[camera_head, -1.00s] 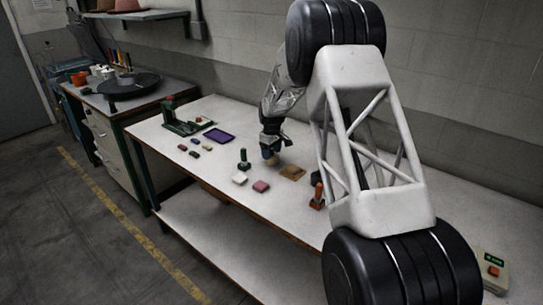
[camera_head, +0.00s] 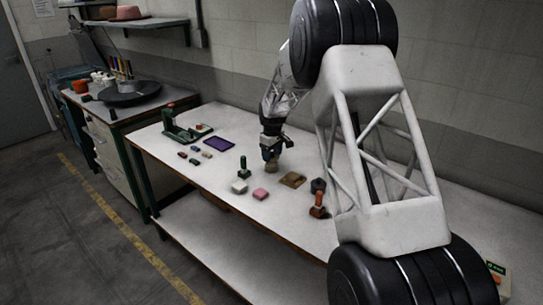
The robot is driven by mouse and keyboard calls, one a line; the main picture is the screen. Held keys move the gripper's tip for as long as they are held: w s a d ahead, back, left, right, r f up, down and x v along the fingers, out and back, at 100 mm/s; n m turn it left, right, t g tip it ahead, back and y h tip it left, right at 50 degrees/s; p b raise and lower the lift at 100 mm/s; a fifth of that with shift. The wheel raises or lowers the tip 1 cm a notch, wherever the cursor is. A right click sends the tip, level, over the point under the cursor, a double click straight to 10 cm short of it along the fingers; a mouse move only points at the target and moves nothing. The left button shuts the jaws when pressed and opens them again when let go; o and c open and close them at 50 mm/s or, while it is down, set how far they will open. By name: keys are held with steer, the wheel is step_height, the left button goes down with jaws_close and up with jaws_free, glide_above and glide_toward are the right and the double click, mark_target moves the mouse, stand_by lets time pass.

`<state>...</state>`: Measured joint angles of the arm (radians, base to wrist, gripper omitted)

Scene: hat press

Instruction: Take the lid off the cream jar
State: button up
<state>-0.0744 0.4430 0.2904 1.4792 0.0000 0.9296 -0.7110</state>
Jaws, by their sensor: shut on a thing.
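The cream jar (camera_head: 271,167) is a small tan round thing on the white-topped bench, below my gripper. My gripper (camera_head: 270,157) points down over it and is shut at its top, where the lid is. The lid is too small and too covered by the fingers to make out clearly. I cannot tell whether there is a gap between the lid and the jar.
Near the jar are a green-handled tool (camera_head: 243,168), a white block (camera_head: 239,187), a pink block (camera_head: 260,194), a brown pad (camera_head: 292,180) and an orange-handled tool (camera_head: 318,204). A purple tray (camera_head: 218,144) and several small blocks lie left. My arm hides part of the bench.

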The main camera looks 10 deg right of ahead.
steer(key=s+d+r, duration=0.1)
steer(key=s, duration=1.3)
steer(key=shift+s+r, duration=0.2)
steer(key=shift+s, duration=0.05)
steer(key=shift+s, duration=0.1)
steer(key=s+a+f, duration=0.1)
steer(key=s, duration=0.1)
steer(key=s+a+f, duration=0.1)
steer(key=s, duration=0.1)
steer(key=s+a, duration=0.1)
steer(key=s, duration=0.1)
steer(key=shift+s+a+f, duration=0.15)
steer(key=shift+s+f, duration=0.25)
stand_by(0.3)
steer(key=shift+w+a+f, duration=0.25)
steer(key=shift+w+a, duration=0.05)
steer(key=shift+w, duration=2.2)
steer(key=shift+w+a+f, duration=0.2)
steer(key=shift+w+a, duration=0.15)
steer(key=shift+w, duration=2.2)
steer(key=shift+w+a+f, duration=0.25)
steer(key=shift+w+a, duration=0.05)
steer(key=shift+w, duration=2.2)
